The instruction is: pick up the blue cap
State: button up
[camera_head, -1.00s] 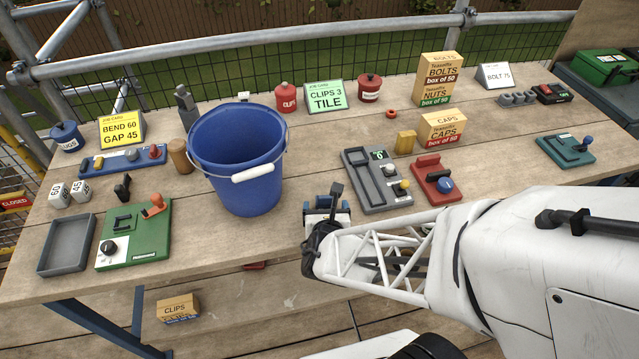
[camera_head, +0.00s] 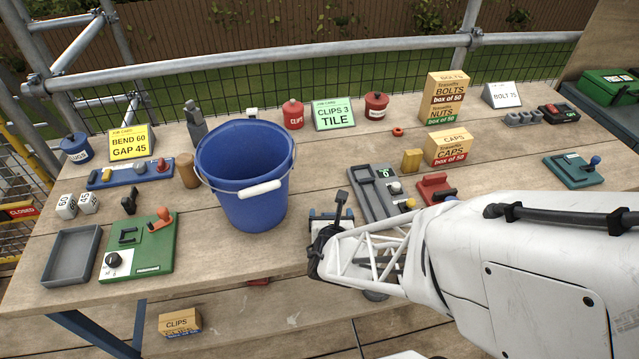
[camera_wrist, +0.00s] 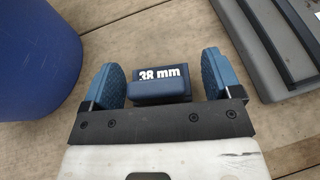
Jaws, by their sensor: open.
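A small dark blue block with a white "38 mm" label (camera_wrist: 160,77) lies between my fingers in the wrist view, with a blue-grey bar along its near side. It is the only small blue piece at the jaws; I cannot tell from its shape alone that it is the blue cap. My gripper (camera_wrist: 166,83) is open, with one blue finger pad on each side of the block and gaps showing on both sides. In the head view my gripper (camera_head: 330,214) is low at the table's front edge, and the block is not distinguishable there.
A blue bucket (camera_head: 243,205) stands close to the left of my gripper. A grey device (camera_head: 371,197) is just right and behind. A red tool (camera_head: 433,187) is partly hidden by my arm. A caps box (camera_head: 448,149) stands further back. Bare planks lie around the jaws.

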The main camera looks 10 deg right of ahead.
jog(key=shift+w+f, duration=0.15)
jog(key=shift+w, duration=0.2)
dwell(0.3)
jog(key=c, duration=1)
jog(key=shift+d, duration=0.1)
notch_tip(320, 180, up, 2)
jog(key=shift+r, duration=0.1)
jog(key=shift+s+r, duration=0.4)
jog(key=shift+r, duration=0.3)
jog(key=s+r, duration=0.1)
jog(key=s, duration=1.4)
jog(key=shift+d+r, duration=0.2)
jog(key=shift+d, duration=0.25)
jog(key=shift+s, duration=0.1)
